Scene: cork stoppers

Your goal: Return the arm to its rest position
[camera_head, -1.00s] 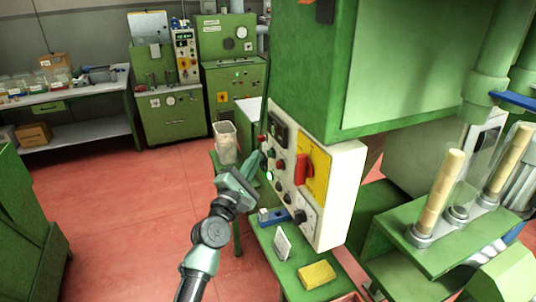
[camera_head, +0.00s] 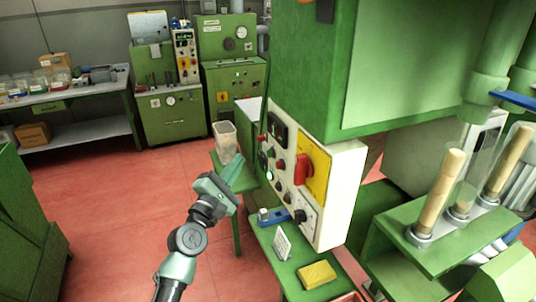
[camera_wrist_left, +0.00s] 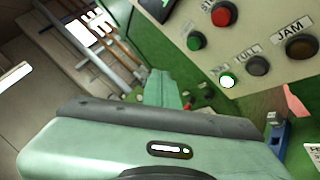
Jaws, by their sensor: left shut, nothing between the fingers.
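My left gripper (camera_head: 236,170) is shut and empty. In the head view it is in front of the green machine, a little left of the control panel (camera_head: 284,165) with its buttons and red switch, and apart from it. Its fingertips appear close in front of the clear container (camera_head: 226,142) on a green stand. In the left wrist view the gripper's green body fills the lower part, with a fingertip (camera_wrist_left: 163,92) beyond it, and panel buttons show at the upper right. My right gripper is not in view.
Below the panel, a green shelf (camera_head: 288,268) holds a yellow block (camera_head: 317,274), a white card (camera_head: 282,243) and a blue item (camera_head: 273,217). Cork columns (camera_head: 435,195) in tubes stand at the right. Open red floor (camera_head: 110,215) lies to the left.

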